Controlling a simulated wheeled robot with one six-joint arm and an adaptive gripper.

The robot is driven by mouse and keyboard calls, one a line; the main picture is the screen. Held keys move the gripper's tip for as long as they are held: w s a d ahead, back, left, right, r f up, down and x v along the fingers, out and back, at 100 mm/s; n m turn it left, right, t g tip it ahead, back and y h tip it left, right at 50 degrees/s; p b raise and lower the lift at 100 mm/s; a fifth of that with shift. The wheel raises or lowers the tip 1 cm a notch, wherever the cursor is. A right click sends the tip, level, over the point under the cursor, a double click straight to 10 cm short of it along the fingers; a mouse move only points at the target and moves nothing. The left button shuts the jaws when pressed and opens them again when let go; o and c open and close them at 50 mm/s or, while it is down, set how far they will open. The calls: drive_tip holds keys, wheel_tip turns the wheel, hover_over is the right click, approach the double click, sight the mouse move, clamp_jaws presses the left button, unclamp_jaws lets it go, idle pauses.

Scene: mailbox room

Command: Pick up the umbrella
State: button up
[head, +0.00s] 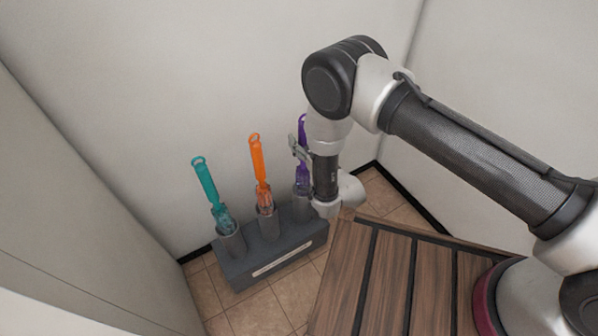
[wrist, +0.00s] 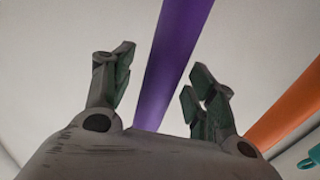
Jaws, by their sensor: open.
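Three umbrellas stand upright in a dark grey stand (head: 270,255): a teal one (head: 206,182) on the left, an orange one (head: 257,160) in the middle and a purple one (head: 302,130) on the right. My gripper (head: 298,147) is at the purple umbrella, which my arm partly hides in the head view. In the wrist view, my gripper (wrist: 157,85) is open, and the purple shaft (wrist: 172,60) runs up between its two fingers in the picture. I cannot tell whether either finger touches it. The orange umbrella (wrist: 285,115) and teal umbrella (wrist: 308,160) show at the right.
White walls (head: 130,80) close in the corner behind and at both sides. Some tiled floor (head: 255,310) is clear in front of the stand.

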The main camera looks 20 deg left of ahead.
drive_tip(key=shift+w, duration=0.1)
clamp_jaws()
idle(0.4)
